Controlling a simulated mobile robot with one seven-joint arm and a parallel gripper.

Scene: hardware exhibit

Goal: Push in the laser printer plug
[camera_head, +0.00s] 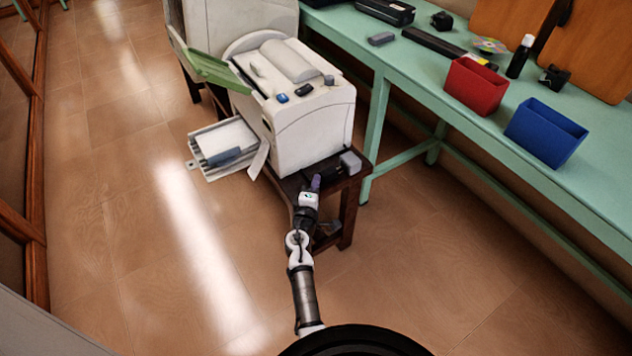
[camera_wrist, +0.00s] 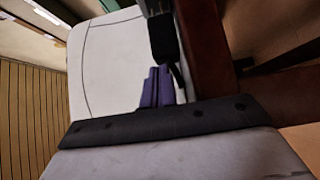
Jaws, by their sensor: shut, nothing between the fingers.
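The white laser printer (camera_head: 300,115) stands on a small dark wooden stand (camera_head: 345,215). A grey box (camera_head: 350,162) sits on the stand's right corner, beside the printer. In the wrist view a black plug-like piece (camera_wrist: 163,40) with a thin dark cord shows at the top, against a grey part. Whether it is fully seated cannot be told. My gripper (camera_head: 316,180) is low over the stand's front, left of the grey box. In the wrist view its purple fingers (camera_wrist: 157,88) are together and empty, just short of the black piece; contact cannot be told.
The printer's open paper tray (camera_head: 225,148) sticks out to the left. A green table (camera_head: 400,75) runs along the right, bearing a red bin (camera_head: 475,86), a blue bin (camera_head: 546,132) and small items. The tiled floor (camera_head: 130,230) at left is clear.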

